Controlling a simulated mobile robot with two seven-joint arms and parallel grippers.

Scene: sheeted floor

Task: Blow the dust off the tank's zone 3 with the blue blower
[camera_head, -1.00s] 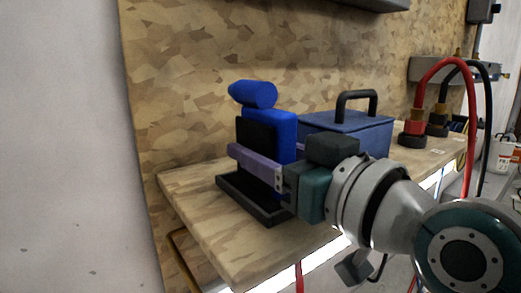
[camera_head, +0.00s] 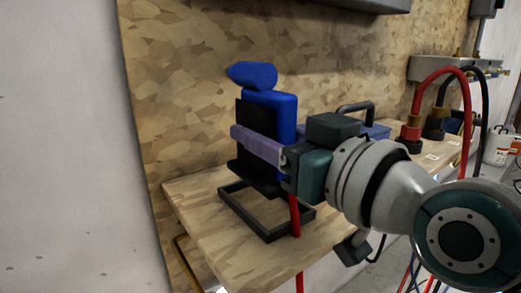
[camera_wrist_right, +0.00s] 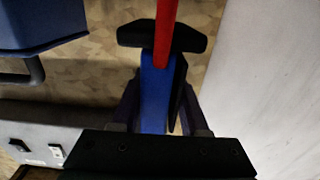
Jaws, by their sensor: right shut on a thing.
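The blue blower (camera_head: 285,112) stands upright in my right gripper (camera_head: 258,146), with its blue nozzle on top pointing left. My right gripper's purple fingers are shut around the blower's body, just above the black frame-shaped stand (camera_head: 246,220). The blower's black base is raised clear of the stand. In the right wrist view the blower (camera_wrist_right: 155,95) sits between the fingers, with a red hose (camera_wrist_right: 165,25) running from it. The tank and its zone 3 cannot be made out. My left gripper is not in view.
The stand rests on a wooden bench (camera_head: 200,210) against a chipboard wall. A blue box with a black handle (camera_head: 356,110) stands behind my right wrist. Red and black hoses (camera_head: 470,110) arch at the right. The bench's left end is clear.

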